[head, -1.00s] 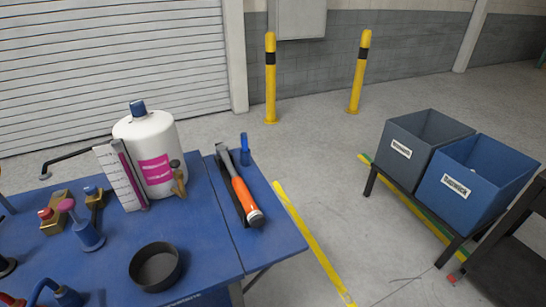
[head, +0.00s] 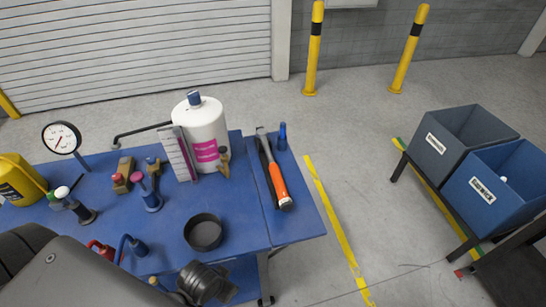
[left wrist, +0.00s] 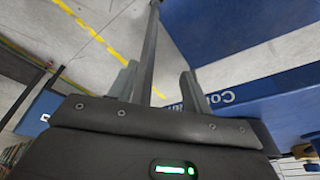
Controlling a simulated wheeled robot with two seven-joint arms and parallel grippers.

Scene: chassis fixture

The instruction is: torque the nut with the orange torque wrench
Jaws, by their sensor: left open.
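The orange torque wrench (head: 277,180) lies on a dark holder on the right-hand panel of the blue bench (head: 236,208). Its handle end points toward the front. My left gripper (left wrist: 157,88) shows in the left wrist view with its two fingers apart. A grey post passes behind the space between the fingers; I see no grip on it. The bench's blue side with white lettering is to the right in that view. My left arm covers the lower left of the head view, and its fingers cannot be made out there. I cannot pick out the nut. My right gripper is not in view.
A white bottle (head: 203,128), a black ring (head: 203,232), a dial gauge (head: 62,138), a blue-capped item (head: 282,137) and several small fittings stand on the bench. Grey (head: 436,153) and blue (head: 486,205) bins stand at right. Floor between bench and bins is open.

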